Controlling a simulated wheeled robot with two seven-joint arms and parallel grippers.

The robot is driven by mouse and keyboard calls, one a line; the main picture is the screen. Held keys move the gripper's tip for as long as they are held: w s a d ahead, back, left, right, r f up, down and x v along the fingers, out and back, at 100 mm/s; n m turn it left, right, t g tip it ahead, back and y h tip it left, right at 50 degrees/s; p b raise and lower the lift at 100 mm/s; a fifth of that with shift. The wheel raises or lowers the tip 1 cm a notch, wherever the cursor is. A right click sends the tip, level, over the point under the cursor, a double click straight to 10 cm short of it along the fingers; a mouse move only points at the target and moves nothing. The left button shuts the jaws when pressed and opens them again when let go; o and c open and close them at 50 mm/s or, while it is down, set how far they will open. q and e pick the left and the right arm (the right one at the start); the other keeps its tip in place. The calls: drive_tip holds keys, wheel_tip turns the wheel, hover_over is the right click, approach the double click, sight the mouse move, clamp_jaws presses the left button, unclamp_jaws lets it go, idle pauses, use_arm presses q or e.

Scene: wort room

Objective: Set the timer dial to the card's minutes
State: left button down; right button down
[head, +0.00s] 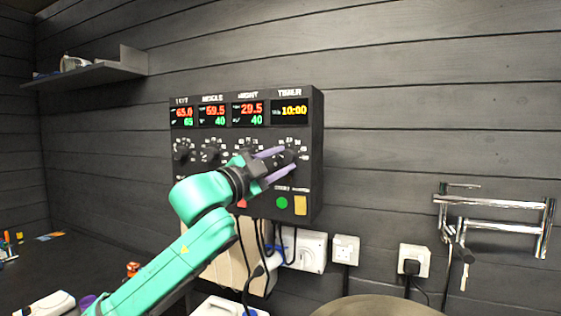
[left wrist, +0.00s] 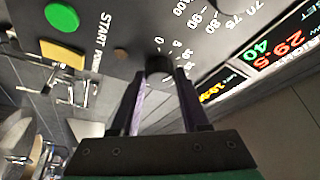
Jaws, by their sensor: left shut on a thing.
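The dark control box (head: 316,130) hangs on the wall. Its timer display (head: 290,110) at the top right reads 10:00 in yellow. The timer dial (head: 289,156) is a dark knob below that display, with a white scale around it. My left gripper (head: 288,160) reaches it from the left, its two purple fingers on either side of the knob. In the left wrist view the timer dial (left wrist: 159,67) sits between the fingertips (left wrist: 160,82), and the gripper is shut on it. The exact pointer position is too small to read. I cannot make out a card with minutes.
The other displays and dials (head: 210,150) are left of the timer. A green button (head: 282,203) and a yellow piece (head: 300,205) sit below the dial. Cables and sockets (head: 346,249) are underneath; metal pipework (head: 490,204) is at right.

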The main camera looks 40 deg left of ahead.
use_arm(q)
drive_tip(key=shift+m, duration=0.4)
drive_tip(key=shift+c, duration=2)
unclamp_jaws()
drive_tip(key=shift+s+f, duration=0.15)
drive_tip(key=shift+s, duration=0.1)
drive_tip(key=b+v, duration=0.7)
drive_tip(key=v, duration=0.7)
drive_tip(key=shift+r, duration=0.2)
